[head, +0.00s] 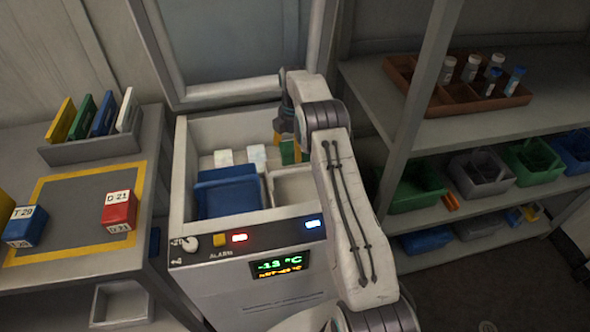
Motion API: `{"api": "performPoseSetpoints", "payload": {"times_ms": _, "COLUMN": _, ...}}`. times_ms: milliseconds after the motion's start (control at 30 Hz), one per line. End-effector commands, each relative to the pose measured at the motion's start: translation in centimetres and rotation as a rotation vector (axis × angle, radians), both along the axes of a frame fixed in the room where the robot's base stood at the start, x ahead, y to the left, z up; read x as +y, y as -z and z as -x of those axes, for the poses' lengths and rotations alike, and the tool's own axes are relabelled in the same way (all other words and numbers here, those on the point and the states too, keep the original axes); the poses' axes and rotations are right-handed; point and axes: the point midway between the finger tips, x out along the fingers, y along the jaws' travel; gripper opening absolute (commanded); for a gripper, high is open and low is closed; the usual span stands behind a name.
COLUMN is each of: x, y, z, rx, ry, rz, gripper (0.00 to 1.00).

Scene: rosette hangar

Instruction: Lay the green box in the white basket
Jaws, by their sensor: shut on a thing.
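My gripper (289,140) is at the back right of the open chest freezer, partly hidden behind my arm. It is shut on the green box (288,153), of which only a small part shows beside the arm. The white basket (286,201) is inside the freezer at the right, next to a blue basket. My arm covers its right part. The green box is at the far side of the white basket in the picture; I cannot tell whether it touches anything below.
The blue basket (228,192) fills the freezer's front left, with white blocks (224,157) behind it. The raised lid (235,50) stands at the back. A table (75,205) with red and blue boxes is at the left. Shelving (410,95) with bins is close at the right.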

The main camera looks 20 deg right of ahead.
Motion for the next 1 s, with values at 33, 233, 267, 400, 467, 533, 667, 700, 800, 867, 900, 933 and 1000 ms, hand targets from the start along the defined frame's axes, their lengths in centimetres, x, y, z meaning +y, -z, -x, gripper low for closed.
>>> {"api": "performPoseSetpoints", "payload": {"times_ms": 33, "x": 0.0, "y": 0.8, "z": 0.0, "rx": 0.002, "ry": 0.0, "rz": 0.0, "gripper": 0.43}}
{"api": "performPoseSetpoints", "payload": {"times_ms": 233, "x": 0.0, "y": 2.4, "z": 0.0, "rx": -0.001, "ry": 0.001, "rz": 0.0, "gripper": 0.43}}
{"api": "performPoseSetpoints", "payload": {"times_ms": 267, "x": 0.0, "y": 2.5, "z": 0.0, "rx": -0.001, "ry": 0.001, "rz": 0.0, "gripper": 0.43}}
{"api": "performPoseSetpoints", "payload": {"times_ms": 400, "x": 0.0, "y": 3.1, "z": 0.0, "rx": 0.0, "ry": 0.001, "rz": 0.0, "gripper": 0.43}}
{"api": "performPoseSetpoints", "payload": {"times_ms": 467, "x": 0.0, "y": 3.5, "z": 0.0, "rx": 0.0, "ry": 0.001, "rz": 0.0, "gripper": 0.43}}
{"api": "performPoseSetpoints", "payload": {"times_ms": 533, "x": 0.0, "y": 4.3, "z": 0.1, "rx": 0.001, "ry": 0.001, "rz": 0.0, "gripper": 0.43}}
{"api": "performPoseSetpoints", "payload": {"times_ms": 667, "x": 0.0, "y": 5.8, "z": 0.0, "rx": 0.001, "ry": 0.001, "rz": 0.0, "gripper": 0.43}}
{"api": "performPoseSetpoints", "payload": {"times_ms": 700, "x": 0.0, "y": 6.1, "z": 0.0, "rx": 0.0, "ry": 0.001, "rz": 0.0, "gripper": 0.43}}
{"api": "performPoseSetpoints", "payload": {"times_ms": 800, "x": 0.0, "y": 6.4, "z": 0.0, "rx": -0.002, "ry": 0.001, "rz": 0.0, "gripper": 0.43}}
{"api": "performPoseSetpoints", "payload": {"times_ms": 867, "x": 0.0, "y": 6.4, "z": 0.0, "rx": -0.002, "ry": 0.001, "rz": 0.0, "gripper": 0.43}}
{"api": "performPoseSetpoints", "payload": {"times_ms": 900, "x": 0.0, "y": 6.4, "z": 0.0, "rx": -0.002, "ry": 0.001, "rz": 0.0, "gripper": 0.43}}
{"api": "performPoseSetpoints", "payload": {"times_ms": 933, "x": 0.0, "y": 6.4, "z": 0.0, "rx": -0.002, "ry": 0.001, "rz": 0.0, "gripper": 0.43}}
{"api": "performPoseSetpoints", "payload": {"times_ms": 1000, "x": 0.0, "y": 6.4, "z": 0.0, "rx": -0.002, "ry": 0.001, "rz": 0.0, "gripper": 0.43}}
